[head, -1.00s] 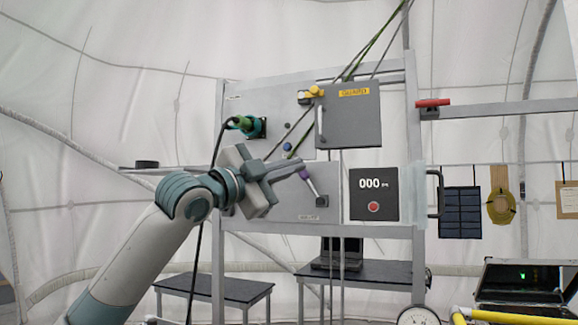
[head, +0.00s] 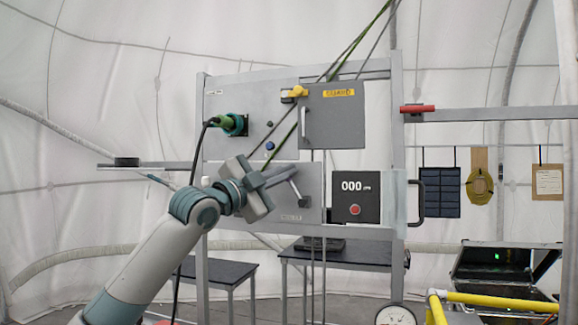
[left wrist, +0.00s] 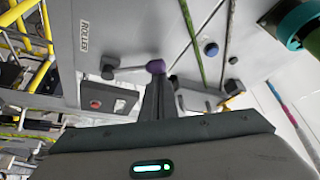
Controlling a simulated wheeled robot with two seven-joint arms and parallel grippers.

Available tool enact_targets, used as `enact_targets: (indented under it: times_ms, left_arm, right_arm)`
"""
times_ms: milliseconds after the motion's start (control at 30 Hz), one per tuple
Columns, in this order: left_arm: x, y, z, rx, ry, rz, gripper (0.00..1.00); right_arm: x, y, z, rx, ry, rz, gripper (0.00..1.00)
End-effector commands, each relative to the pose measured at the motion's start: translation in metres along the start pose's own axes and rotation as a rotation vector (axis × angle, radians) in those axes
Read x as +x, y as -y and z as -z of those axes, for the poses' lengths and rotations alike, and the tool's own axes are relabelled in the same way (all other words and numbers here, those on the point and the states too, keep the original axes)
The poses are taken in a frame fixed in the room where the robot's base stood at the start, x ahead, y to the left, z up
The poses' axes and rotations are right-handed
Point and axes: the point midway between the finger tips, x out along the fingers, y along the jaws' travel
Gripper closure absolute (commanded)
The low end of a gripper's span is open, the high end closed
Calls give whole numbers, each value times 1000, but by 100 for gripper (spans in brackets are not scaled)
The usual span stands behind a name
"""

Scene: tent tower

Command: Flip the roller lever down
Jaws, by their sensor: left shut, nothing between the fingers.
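The roller lever (head: 299,193) sits on the lower grey panel and points upward, leaning a little left. My right gripper is not in view.
A grey guard box (head: 331,122) with a yellow latch hangs above the lever. A green-and-teal plug (head: 231,124) with a black cable is at upper left. A black display (head: 356,196) reading 000 with a red button is to the right. Ropes run diagonally across the panel.

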Motion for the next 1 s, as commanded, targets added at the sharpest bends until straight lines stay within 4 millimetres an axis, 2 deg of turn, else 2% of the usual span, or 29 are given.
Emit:
enact_targets:
  times_ms: [367,1000]
  left_arm:
    - [0,-1,-1,-5,0,2,100]
    - [-5,-1,-10,-101,1,55,100]
  right_arm:
    - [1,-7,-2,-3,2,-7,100]
    - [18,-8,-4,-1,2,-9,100]
